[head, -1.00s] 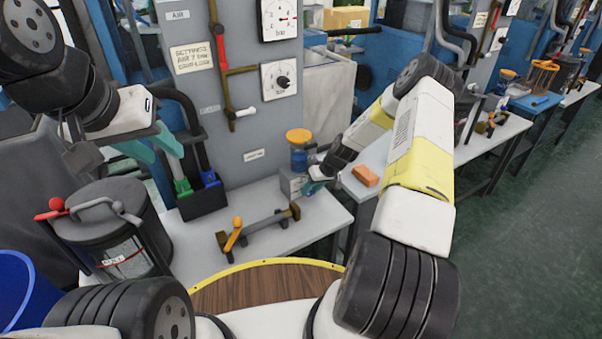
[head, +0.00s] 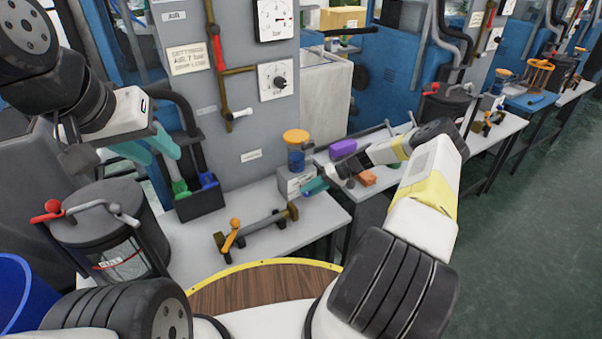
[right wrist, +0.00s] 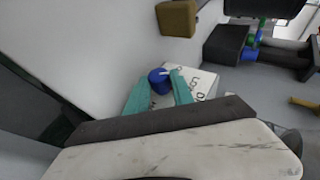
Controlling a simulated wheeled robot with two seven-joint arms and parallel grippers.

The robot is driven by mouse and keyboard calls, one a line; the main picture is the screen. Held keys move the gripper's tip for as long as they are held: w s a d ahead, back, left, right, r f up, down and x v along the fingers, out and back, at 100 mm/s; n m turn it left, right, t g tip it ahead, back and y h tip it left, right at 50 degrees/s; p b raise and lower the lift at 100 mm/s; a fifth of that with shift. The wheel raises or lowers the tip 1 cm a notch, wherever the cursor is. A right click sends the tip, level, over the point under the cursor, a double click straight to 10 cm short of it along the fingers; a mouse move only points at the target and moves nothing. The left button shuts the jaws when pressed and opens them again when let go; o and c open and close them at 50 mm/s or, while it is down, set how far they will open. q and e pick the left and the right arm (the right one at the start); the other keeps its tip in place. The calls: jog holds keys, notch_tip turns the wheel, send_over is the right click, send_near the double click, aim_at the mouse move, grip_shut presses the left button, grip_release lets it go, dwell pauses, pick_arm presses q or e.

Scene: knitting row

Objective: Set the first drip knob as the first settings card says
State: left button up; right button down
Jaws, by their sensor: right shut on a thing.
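The drip unit (head: 293,185) is a pale box on the grey bench, with a blue jar and orange lid (head: 295,137) on top. In the right wrist view its blue knob (right wrist: 158,82) has a white pointer line and stands beside a white face with dark lettering (right wrist: 187,82), only partly readable. My right gripper (head: 313,187) has its teal fingers (right wrist: 161,92) shut on either side of the knob. The settings card (head: 190,55) on the grey panel reads "AIR 7 bar", with a blurred drip line below. My left gripper (head: 150,143) hangs above the dark bin; its finger gap is unclear.
A gauge (head: 274,18), a dial (head: 276,80) and a red-handled valve (head: 217,50) are on the panel. A rail with an orange lever (head: 234,234) lies on the bench. A dark lidded canister (head: 103,215) stands left. An orange block (head: 367,179) lies on the neighbouring bench.

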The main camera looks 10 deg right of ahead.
dwell(0.3)
jog(key=c, duration=1.1)
grip_release()
jog(key=shift+d, duration=0.1)
jog(key=v, duration=0.7)
jog(key=shift+s+d+r, duration=0.1)
jog(key=shift+d, duration=0.2)
